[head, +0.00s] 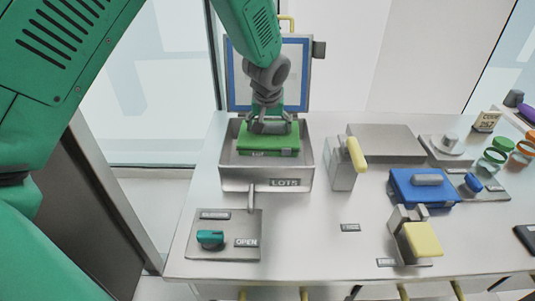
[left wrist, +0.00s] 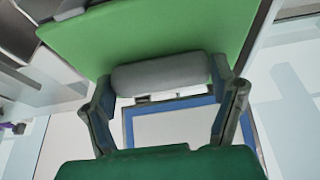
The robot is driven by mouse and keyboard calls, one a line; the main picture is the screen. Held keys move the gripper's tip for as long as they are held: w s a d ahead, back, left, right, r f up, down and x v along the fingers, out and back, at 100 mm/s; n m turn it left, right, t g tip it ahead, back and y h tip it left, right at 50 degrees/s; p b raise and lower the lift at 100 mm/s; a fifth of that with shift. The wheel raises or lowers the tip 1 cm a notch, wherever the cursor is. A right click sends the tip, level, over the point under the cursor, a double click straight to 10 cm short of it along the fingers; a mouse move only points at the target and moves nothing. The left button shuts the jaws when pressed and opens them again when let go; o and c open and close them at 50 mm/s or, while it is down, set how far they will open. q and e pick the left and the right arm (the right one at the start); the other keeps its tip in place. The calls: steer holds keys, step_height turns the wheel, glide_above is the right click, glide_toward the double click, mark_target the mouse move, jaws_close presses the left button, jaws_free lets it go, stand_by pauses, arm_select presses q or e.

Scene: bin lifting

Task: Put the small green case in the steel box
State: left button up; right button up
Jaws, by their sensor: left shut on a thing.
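The small green case (head: 268,144) is over the opening of the steel box (head: 240,181) marked LOTS, and seems to be within its walls. I cannot tell whether it touches the floor of the box. The box's lid (head: 296,68), with a blue frame, stands open at the back. My left gripper (head: 268,124) comes down from above and is shut on the grey handle of the green case. In the left wrist view the gripper (left wrist: 160,80) has its fingers on both ends of that handle, with the green case (left wrist: 150,35) beyond it. My right gripper is not in view.
A blue case (head: 422,187) lies on the steel table right of the box. Two yellow-handled fixtures (head: 356,155) (head: 422,240) stand near it. A panel with a teal knob (head: 210,238) marked OPEN is in front of the box. Table space in front of the box's right side is clear.

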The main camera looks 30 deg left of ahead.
arm_select(q)
steer(key=shift+w+a, duration=0.1)
steer(key=shift+a, duration=0.35)
steer(key=f, duration=0.4)
steer(key=f+p, duration=0.1)
steer(key=f, duration=0.2)
steer(key=shift+d, duration=0.25)
step_height(320, 180, down, 2)
steer(key=shift+a+f, duration=0.15)
steer(key=shift+f, duration=0.1)
steer(key=shift+a+f+n, duration=0.15)
steer(key=shift+f+n, duration=0.15)
steer(key=o, duration=1.5)
